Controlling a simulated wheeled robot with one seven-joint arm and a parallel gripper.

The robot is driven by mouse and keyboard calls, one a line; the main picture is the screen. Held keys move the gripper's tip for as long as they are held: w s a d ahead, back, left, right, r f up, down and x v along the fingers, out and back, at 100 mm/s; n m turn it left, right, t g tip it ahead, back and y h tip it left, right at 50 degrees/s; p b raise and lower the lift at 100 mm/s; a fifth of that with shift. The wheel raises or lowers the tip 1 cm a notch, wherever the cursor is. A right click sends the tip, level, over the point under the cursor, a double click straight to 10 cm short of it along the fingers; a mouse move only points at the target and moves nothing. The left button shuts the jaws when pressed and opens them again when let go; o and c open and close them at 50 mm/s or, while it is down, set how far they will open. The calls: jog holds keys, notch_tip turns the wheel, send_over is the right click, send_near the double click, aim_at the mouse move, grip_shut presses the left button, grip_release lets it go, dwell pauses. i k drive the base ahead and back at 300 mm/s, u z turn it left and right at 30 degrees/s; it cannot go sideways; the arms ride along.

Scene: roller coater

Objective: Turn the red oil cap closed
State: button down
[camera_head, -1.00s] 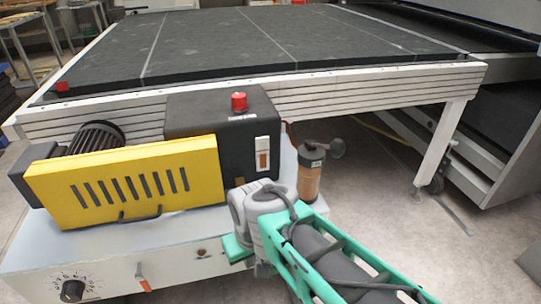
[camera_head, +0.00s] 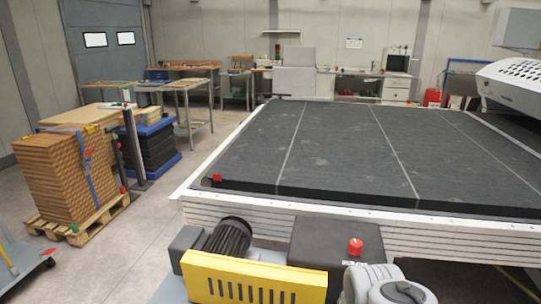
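The red oil cap (camera_head: 355,246) stands on top of the black box (camera_head: 322,240), toward the box's right side, at the bottom of the head view. I cannot tell from its look how far it is turned. Part of my arm shows at the bottom edge, in front of and to the right of the cap, as a grey rounded link. My gripper is outside the picture, so its state and what it touches are hidden.
A yellow slotted guard (camera_head: 252,280) and a dark motor (camera_head: 226,238) sit left of the box. A wide black bed (camera_head: 350,150) with a white frame lies behind. A pallet of stacked boards (camera_head: 58,180) stands at left, with open floor between.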

aim_at(354, 249)
jog(key=u, duration=1.8)
jog(key=k, duration=0.6)
jog(key=z, duration=1.2)
